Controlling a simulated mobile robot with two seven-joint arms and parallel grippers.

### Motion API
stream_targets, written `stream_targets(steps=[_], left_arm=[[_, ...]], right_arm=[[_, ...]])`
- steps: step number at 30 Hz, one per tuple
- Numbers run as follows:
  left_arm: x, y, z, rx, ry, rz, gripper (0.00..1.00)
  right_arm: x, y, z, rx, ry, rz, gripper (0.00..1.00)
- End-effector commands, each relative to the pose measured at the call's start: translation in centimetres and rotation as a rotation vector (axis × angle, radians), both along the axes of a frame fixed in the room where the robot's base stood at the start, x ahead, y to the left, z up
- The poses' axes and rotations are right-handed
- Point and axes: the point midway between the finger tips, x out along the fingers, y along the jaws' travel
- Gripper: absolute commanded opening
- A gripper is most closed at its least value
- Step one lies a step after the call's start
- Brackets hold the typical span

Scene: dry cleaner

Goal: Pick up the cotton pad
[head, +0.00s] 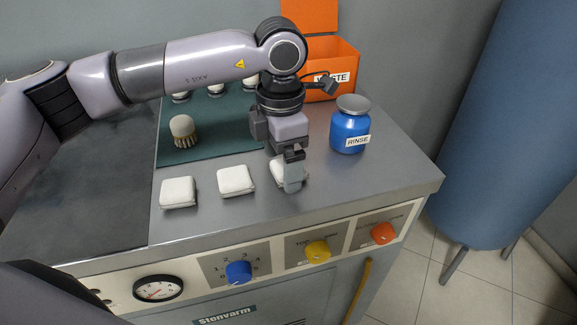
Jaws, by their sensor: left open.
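Several white cushion-like cotton pads lie on the grey counter (215,228) near its front edge in the head view. One is at the left (178,192) and one is in the middle (236,181). A third pad (277,169) is at the right, partly hidden behind my left gripper (291,175). My left gripper points down, with its jaws at this right pad. It is open, and I cannot tell whether its fingers touch the pad. My right gripper is out of view.
A brush (183,130) stands on a green mat (215,143). A blue RINSE jar (347,130) stands to the right of the gripper. An orange WASTE bin (345,62) is behind. White-topped items (216,88) stand at the back. Knobs line the front panel.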

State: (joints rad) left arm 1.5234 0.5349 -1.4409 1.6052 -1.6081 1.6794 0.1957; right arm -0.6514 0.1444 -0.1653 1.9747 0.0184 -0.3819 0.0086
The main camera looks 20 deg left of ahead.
Motion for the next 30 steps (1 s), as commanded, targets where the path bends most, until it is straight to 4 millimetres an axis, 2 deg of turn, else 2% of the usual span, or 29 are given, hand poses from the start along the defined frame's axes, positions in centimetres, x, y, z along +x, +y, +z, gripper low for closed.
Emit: stream_targets(steps=[8,10,14,24,30], left_arm=[[0.0,0.0,-0.5,-0.002,-0.001,-0.001,0.89],[0.0,0.0,-0.5,-0.002,-0.001,-0.001,0.73],[0.0,0.0,-0.5,-0.002,-0.001,-0.001,0.31],[0.0,0.0,-0.3,-0.002,-0.001,-0.002,0.3],[0.1,-0.1,1.2,-0.002,-0.004,-0.001,0.3]], right_arm=[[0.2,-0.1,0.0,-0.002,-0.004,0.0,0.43],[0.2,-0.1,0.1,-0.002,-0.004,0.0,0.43],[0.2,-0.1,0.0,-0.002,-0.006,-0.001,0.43],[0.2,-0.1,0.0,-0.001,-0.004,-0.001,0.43],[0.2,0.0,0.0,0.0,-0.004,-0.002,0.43]])
